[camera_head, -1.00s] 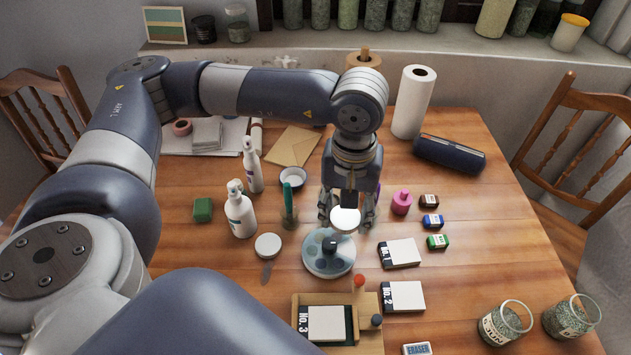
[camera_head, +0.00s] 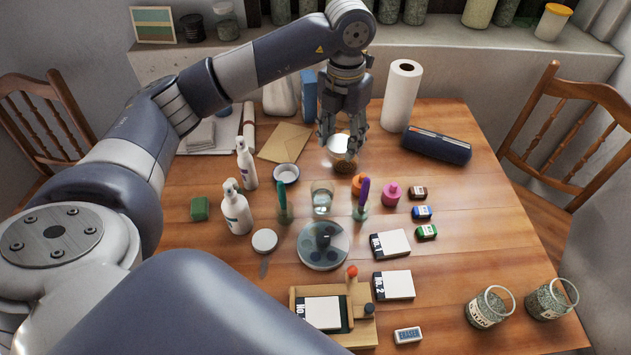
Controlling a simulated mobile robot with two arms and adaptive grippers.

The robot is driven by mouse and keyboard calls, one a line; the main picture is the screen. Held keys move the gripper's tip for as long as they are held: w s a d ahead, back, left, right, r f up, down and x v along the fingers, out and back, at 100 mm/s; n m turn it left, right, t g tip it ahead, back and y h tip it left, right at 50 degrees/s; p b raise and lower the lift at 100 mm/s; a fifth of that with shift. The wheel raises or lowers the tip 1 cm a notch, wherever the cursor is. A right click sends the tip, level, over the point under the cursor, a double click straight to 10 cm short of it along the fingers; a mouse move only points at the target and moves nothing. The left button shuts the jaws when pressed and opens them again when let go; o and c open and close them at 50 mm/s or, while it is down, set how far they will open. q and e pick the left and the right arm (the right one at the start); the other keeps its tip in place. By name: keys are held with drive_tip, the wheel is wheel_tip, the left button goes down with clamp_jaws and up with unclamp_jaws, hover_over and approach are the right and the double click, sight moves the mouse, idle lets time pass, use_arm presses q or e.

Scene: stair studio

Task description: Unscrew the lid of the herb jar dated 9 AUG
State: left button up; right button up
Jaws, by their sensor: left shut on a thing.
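My left gripper (camera_head: 343,142) points down over the far middle of the table, shut on a round white-topped thing (camera_head: 338,143). A rounded brownish part shows just under it; I cannot tell whether this belongs to the held thing, or whether it touches the table. Two glass jars of green herbs, with open rims and no lids on them, are at the front right: a left jar (camera_head: 488,309) with a partly readable label and a right jar (camera_head: 549,300). I cannot read 9 AUG on anything. My right gripper is out of view.
A white disc (camera_head: 265,241), a white dish (camera_head: 286,174), white bottles (camera_head: 237,212), a glass (camera_head: 322,198), a round palette (camera_head: 323,251) and a wooden tray (camera_head: 363,335) crowd the middle.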

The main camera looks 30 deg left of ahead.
use_arm(q)
drive_tip(key=w+a+n, duration=0.1)
drive_tip(key=a+n, duration=0.2)
drive_tip(key=n, duration=1.9)
hover_over(314, 179)
wheel_tip(314, 179, down, 14)
drive_tip(key=shift+d+r+b, duration=0.1)
drive_tip(key=shift+r+b, duration=0.05)
drive_tip(key=shift+b, duration=0.15)
wheel_tip(314, 179, down, 4)
drive_tip(key=shift+s+r, duration=0.1)
drive_tip(key=shift+r, duration=0.1)
drive_tip(key=shift+f, duration=0.15)
drive_tip(key=shift+f, duration=0.1)
drive_tip(key=o, duration=1.2)
drive_tip(key=shift+c, duration=0.2)
